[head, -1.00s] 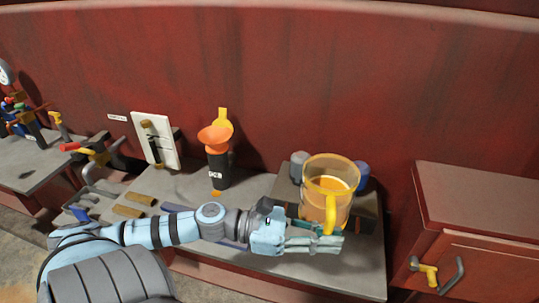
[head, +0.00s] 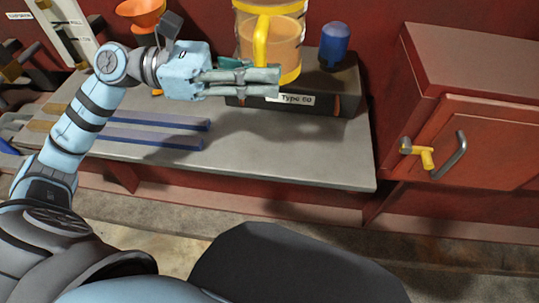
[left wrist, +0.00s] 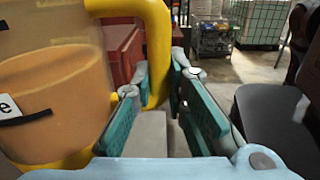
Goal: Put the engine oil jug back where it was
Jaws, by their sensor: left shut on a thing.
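The engine oil jug (head: 271,40) is clear with amber liquid and a yellow rim, base and handle. My left gripper (head: 278,80) is at its handle, fingers pointing right across the jug's lower front. In the left wrist view the yellow handle (left wrist: 156,42) stands between the teal finger pads (left wrist: 160,80), and the jug body (left wrist: 50,75) fills the left side. The jug appears upright over a dark box labelled "Type 60" (head: 325,104). The fingers hide part of its base, so I cannot tell whether it touches the box. My right gripper is out of view.
A blue capped cylinder (head: 334,44) stands on the box, right of the jug. An orange funnel (head: 142,13) is at the back left. Blue bars (head: 150,140) lie on the grey bench (head: 270,150). A red cabinet (head: 480,125) with handles stands at right.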

